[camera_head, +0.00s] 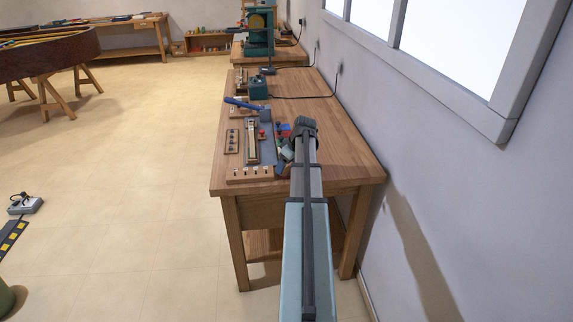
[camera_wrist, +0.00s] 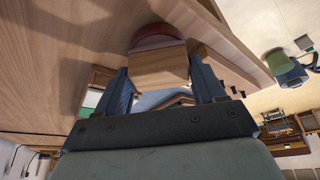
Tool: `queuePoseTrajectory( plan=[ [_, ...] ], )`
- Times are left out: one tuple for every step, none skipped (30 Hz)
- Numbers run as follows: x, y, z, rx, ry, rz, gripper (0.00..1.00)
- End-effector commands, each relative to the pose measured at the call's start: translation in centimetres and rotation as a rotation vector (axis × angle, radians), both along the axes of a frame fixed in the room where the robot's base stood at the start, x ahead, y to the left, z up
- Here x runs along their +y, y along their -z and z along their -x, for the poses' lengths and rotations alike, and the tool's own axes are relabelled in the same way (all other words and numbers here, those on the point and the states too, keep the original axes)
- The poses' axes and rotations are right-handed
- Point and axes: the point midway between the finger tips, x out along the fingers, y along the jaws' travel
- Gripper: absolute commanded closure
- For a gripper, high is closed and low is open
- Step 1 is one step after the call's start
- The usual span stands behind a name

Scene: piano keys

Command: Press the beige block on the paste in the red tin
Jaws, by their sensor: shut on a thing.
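A beige wooden block (camera_wrist: 160,68) sits between the two fingers of my gripper (camera_wrist: 161,72) in the wrist view, and the gripper is shut on it. The red tin (camera_wrist: 152,36) shows as a dark red round shape just beyond the block's far end. The block covers part of the tin, and the paste inside is not visible. I cannot tell whether the block touches the paste. In the head view my arm reaches over the workbench and hides the block and the fingers.
The wooden workbench (camera_head: 335,150) stands along the wall. A blue-grey tray-like fixture (camera_head: 265,128) with small red and blue pieces lies left of my arm. A teal device (camera_head: 258,87) with a cable stands farther back. The bench's right side is clear.

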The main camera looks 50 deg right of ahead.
Motion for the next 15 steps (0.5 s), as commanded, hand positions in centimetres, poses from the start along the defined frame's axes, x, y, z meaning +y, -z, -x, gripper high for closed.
queuePoseTrajectory(
  plan=[
    [0.03, 0.15, 0.04, 0.003, 0.000, -0.001, 0.65],
    [0.04, 0.15, 0.04, 0.003, 0.000, -0.001, 0.65],
    [0.04, 0.15, 0.03, 0.003, -0.001, -0.002, 0.65],
    [0.04, 0.16, 0.04, 0.003, -0.001, -0.002, 0.65],
    [0.04, 0.16, 0.04, 0.003, -0.001, -0.002, 0.65],
    [0.04, 0.17, 0.04, 0.003, -0.001, -0.002, 0.65],
    [0.04, 0.17, 0.05, 0.003, -0.001, -0.002, 0.65],
    [0.04, 0.16, 0.04, 0.003, -0.001, -0.002, 0.65],
    [0.04, 0.13, 0.04, 0.004, -0.001, -0.002, 0.65],
    [0.04, 0.07, 0.05, 0.004, -0.001, -0.002, 0.65],
    [0.04, 0.00, 0.04, 0.004, -0.001, -0.002, 0.65],
    [0.03, -0.13, 0.04, 0.003, 0.000, -0.001, 0.65],
    [0.02, -0.28, 0.04, 0.003, 0.000, -0.001, 0.65],
    [0.02, -0.44, 0.03, 0.003, 0.000, -0.001, 0.65],
    [0.01, -0.67, 0.03, 0.003, 0.000, -0.001, 0.65]
  ],
)
